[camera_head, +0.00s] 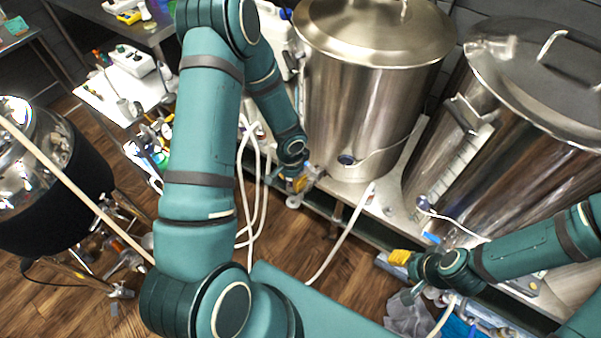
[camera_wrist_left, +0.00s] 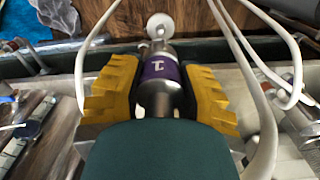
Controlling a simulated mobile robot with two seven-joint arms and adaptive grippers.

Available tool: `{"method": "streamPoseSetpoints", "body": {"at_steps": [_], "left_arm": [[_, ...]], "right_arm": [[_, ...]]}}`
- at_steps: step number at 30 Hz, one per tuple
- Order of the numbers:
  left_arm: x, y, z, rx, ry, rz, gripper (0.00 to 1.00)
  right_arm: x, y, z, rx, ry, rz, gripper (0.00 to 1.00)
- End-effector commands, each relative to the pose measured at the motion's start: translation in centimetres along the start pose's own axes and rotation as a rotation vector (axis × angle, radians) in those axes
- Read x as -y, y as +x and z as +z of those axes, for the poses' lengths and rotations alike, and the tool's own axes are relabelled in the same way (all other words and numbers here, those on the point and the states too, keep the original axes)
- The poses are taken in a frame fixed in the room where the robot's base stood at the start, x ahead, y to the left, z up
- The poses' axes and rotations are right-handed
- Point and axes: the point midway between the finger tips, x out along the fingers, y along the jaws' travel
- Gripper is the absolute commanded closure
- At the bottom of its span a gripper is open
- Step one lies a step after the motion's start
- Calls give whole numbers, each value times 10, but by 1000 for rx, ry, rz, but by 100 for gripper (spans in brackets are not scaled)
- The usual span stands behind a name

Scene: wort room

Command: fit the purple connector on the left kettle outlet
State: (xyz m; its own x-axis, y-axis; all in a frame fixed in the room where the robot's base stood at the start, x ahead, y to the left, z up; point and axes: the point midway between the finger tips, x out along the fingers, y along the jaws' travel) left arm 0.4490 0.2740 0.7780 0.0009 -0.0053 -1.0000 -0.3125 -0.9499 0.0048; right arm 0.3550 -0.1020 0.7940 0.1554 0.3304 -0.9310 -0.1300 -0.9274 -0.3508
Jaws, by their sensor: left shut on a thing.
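The purple connector (camera_wrist_left: 160,68) is a metal cylinder with a purple band and a white mark. My left gripper (camera_wrist_left: 157,92) is shut on it, one yellow finger pad on each side. In the head view my left gripper (camera_head: 301,184) is low in front of the left kettle (camera_head: 372,105), a tall lidded steel vessel. A pale round end (camera_wrist_left: 161,24) lies just beyond the connector; I cannot tell whether they touch. I cannot make out the left kettle outlet clearly. My right gripper (camera_head: 402,270) is low at the right, its opening unclear.
A second steel kettle (camera_head: 510,110) stands to the right. White hoses (camera_head: 343,235) hang around my left gripper and over the bench edge. A dark vessel (camera_head: 50,170) stands at the left. A white side table (camera_head: 128,92) holds several small items.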

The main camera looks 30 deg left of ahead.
Motion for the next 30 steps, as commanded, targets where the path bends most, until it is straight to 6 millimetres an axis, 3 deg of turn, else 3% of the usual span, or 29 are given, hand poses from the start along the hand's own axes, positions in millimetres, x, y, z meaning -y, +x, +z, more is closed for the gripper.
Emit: {"method": "streamPoseSetpoints", "body": {"at_steps": [11, 24, 30], "left_arm": [[1, 22, 1, -1, 6, 2, 100], [1, 68, 1, -1, 4, 1, 100], [1, 74, 1, -1, 4, 2, 100]], "right_arm": [[-4, 13, 5, 10, -4, -2, 53], [-17, 46, 14, 26, -10, -3, 53], [-20, 52, 13, 22, -11, -3, 53]]}}
